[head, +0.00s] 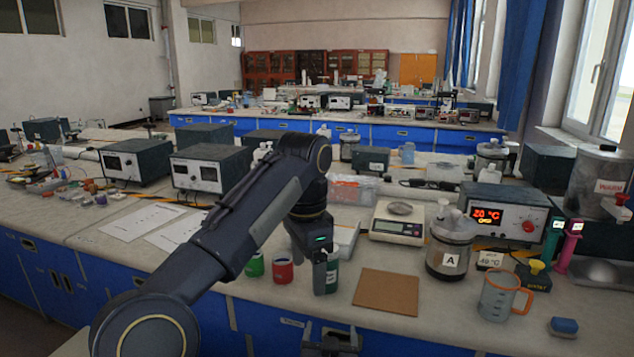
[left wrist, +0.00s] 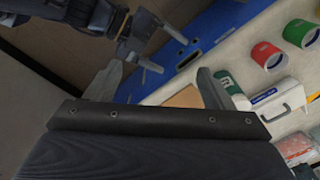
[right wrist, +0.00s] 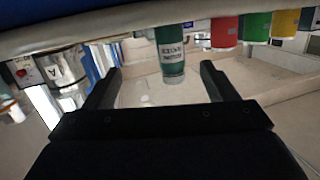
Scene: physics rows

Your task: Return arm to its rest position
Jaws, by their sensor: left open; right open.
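My left arm reaches in from the left across the front bench. Its gripper (head: 318,248) is over the bench, just behind and above a dark green labelled bottle (head: 332,274). In the left wrist view the left gripper's jaws (left wrist: 163,84) are apart with nothing held between them. My right gripper (head: 330,342) is low at the bottom edge of the head view, in front of the bench. In the right wrist view its jaws (right wrist: 160,78) are apart and empty. The green bottle (right wrist: 171,52) shows beyond them, upside down in that view.
Red (head: 283,269) and green (head: 255,264) cups stand left of the bottle. A brown board (head: 386,292) lies to its right. The floor before the bench is free at left.

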